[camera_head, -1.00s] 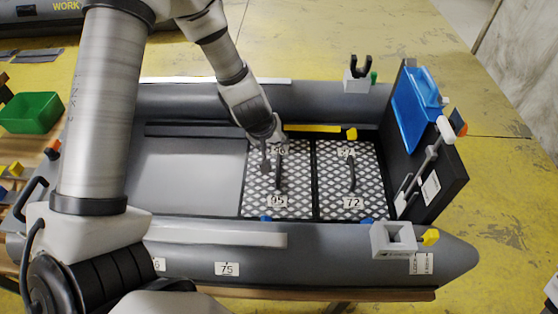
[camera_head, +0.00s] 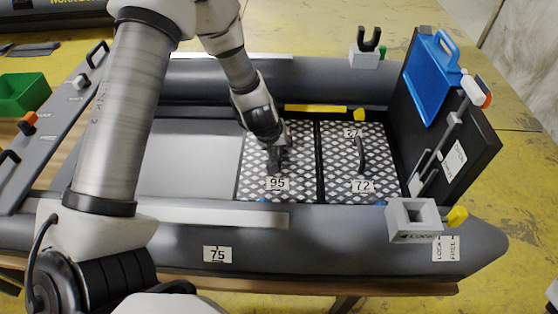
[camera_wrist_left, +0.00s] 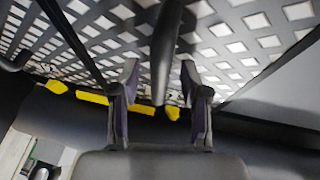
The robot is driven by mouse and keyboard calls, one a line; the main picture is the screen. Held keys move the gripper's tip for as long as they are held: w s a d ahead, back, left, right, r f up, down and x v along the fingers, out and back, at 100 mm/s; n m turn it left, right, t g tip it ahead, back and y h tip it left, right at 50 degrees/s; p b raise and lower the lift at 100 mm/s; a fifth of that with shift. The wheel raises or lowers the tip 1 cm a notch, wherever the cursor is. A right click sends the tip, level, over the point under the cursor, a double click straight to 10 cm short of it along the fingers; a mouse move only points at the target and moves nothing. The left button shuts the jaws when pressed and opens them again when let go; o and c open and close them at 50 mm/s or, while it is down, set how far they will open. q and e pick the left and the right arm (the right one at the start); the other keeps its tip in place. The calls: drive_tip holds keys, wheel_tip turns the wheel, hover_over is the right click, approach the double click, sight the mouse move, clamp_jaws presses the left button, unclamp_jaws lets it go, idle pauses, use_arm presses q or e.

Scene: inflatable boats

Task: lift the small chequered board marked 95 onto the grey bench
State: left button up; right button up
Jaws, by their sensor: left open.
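The small chequered board marked 95 (camera_head: 256,176) lies in the floor of the grey inflatable boat, left of a similar board marked 72 (camera_head: 338,178). My left gripper (camera_head: 275,160) is over the middle of board 95 and hides most of its black handle. In the left wrist view, the open fingers (camera_wrist_left: 160,95) stand either side of the dark handle bar (camera_wrist_left: 164,50), with the chequered surface (camera_wrist_left: 225,45) beyond. A flat grey panel (camera_head: 185,165) lies left of board 95; I cannot tell if it is the grey bench.
A long grey plank (camera_head: 40,145) with black handles lies at the left, near a green bin (camera_head: 22,93). A yellow bar (camera_head: 315,108) lies behind the boards. A dark upright panel with a blue container (camera_head: 430,75) stands at the right. A grey square holder (camera_head: 413,218) sits on the near tube.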

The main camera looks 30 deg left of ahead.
use_arm(q)
clamp_jaws()
drive_tip(key=shift+r, duration=0.1)
wheel_tip(320, 180, up, 11)
drive_tip(key=p, duration=0.7)
drive_tip(key=shift+f+p, duration=0.2)
drive_tip(key=shift+p, duration=0.15)
wheel_tip(320, 180, up, 15)
drive_tip(key=p, duration=1.6)
drive_tip(key=shift+r+p, duration=0.2)
drive_tip(key=shift+p, duration=0.1)
